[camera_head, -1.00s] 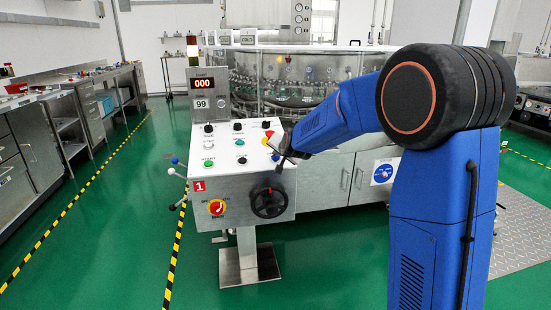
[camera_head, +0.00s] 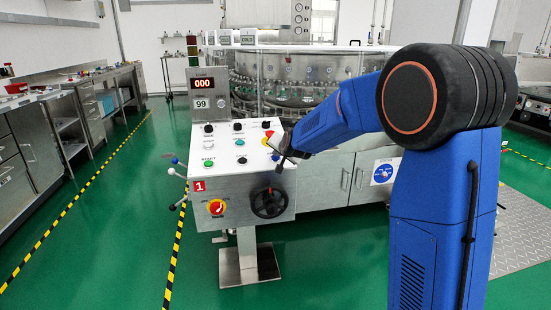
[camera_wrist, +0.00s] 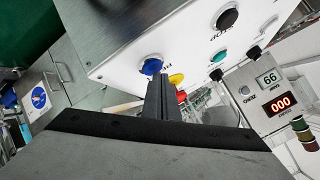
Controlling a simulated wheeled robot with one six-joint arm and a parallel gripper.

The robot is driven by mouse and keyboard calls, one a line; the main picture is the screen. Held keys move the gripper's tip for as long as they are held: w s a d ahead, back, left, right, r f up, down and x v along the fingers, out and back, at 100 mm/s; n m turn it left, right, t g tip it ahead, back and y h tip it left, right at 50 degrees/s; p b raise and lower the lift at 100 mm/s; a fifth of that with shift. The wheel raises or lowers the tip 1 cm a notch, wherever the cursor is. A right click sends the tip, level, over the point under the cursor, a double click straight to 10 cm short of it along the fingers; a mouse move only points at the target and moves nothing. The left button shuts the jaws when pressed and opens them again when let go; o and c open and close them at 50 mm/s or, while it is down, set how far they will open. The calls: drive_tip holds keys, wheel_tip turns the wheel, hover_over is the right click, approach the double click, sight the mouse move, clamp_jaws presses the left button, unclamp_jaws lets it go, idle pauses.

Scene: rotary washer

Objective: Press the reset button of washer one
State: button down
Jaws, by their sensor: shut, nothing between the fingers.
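The control panel of washer one (camera_head: 225,172), with a red label "1", stands in the middle of the head view. Its sloped white top bears several buttons and knobs. My gripper (camera_head: 284,151) is over the right side of this top, fingers pointing down. In the wrist view my gripper (camera_wrist: 160,85) is shut and empty, its tips close to a blue button (camera_wrist: 151,66). I cannot tell whether the tips touch the blue button.
A display reading 000 (camera_head: 203,84) rises behind the panel. Levers (camera_head: 176,172) stick out at left. The washer drum (camera_head: 290,80) is behind. Green floor is clear at left.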

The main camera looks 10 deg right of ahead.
drive_tip(key=shift+s+r, duration=0.1)
drive_tip(key=shift+r, duration=0.4)
drive_tip(key=shift+s+r, duration=0.1)
drive_tip(key=shift+s, duration=0.05)
drive_tip(key=s+d+n+g, duration=0.3)
drive_tip(key=s, duration=1.8)
drive_tip(key=s+d+n+g, duration=0.2)
drive_tip(key=s+n, duration=0.1)
drive_tip(key=s, duration=1.8)
drive_tip(key=s+d+f+n+g, duration=0.1)
drive_tip(key=s+f, duration=0.1)
drive_tip(key=s, duration=0.5)
drive_tip(key=s+d+f+g, duration=0.1)
drive_tip(key=s+d+f, duration=0.1)
drive_tip(key=s, duration=0.5)
drive_tip(key=shift+s+f+n+h, duration=0.4)
drive_tip(key=shift+f, duration=0.1)
